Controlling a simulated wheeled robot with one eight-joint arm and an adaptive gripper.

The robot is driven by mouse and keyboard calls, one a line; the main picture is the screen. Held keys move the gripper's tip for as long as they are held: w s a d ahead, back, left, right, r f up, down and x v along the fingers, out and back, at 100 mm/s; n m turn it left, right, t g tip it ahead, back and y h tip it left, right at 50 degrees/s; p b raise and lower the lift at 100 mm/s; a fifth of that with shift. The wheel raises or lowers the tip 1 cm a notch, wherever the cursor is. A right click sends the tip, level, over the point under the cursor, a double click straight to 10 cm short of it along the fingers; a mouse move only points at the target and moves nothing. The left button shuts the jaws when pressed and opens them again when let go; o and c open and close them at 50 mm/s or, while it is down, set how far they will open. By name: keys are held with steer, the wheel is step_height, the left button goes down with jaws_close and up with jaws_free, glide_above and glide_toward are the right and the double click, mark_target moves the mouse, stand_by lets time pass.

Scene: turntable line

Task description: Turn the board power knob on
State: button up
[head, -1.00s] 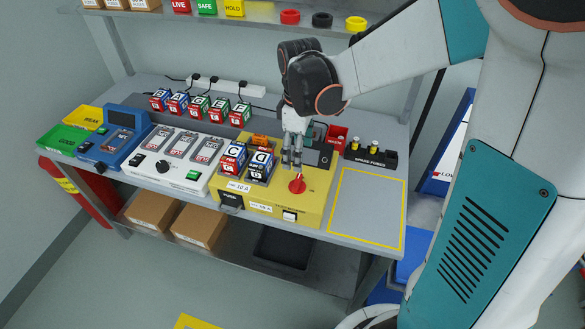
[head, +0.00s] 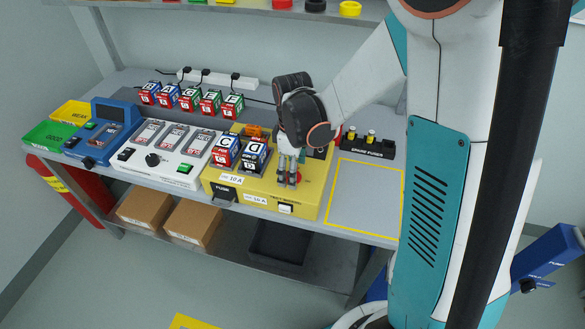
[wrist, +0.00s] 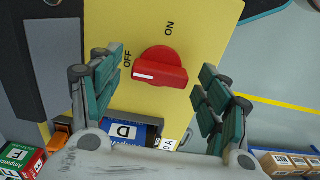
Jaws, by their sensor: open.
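The red board power knob (wrist: 160,66) is on the yellow test board (wrist: 205,22). In the wrist view its white mark points left, beside the printed OFF, with ON printed above and to the right. My gripper (head: 287,183) is open, pointing down over the board. In the wrist view its two fingers stand on either side of the knob, with gaps visible; I cannot tell whether the tips reach down to its height. In the head view the fingers hide most of the knob, leaving a red sliver at their right.
Two cube-shaped packs, including a blue one marked D (head: 252,155), stand on the board left of my gripper. A spare fuses rack (head: 370,143) stands behind right. A yellow-outlined bare area (head: 365,195) lies right of the board. A white tester (head: 165,150) stands left.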

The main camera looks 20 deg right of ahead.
steer(key=c, duration=1.1)
steer(key=shift+o, duration=0.2)
steer(key=shift+m, duration=0.3)
steer(key=m, duration=0.3)
steer(key=shift+m, duration=0.4)
steer(key=m, duration=0.4)
steer(key=shift+m, duration=0.3)
steer(key=m, duration=0.4)
steer(key=shift+b, duration=0.35)
steer(key=shift+m, duration=2.4)
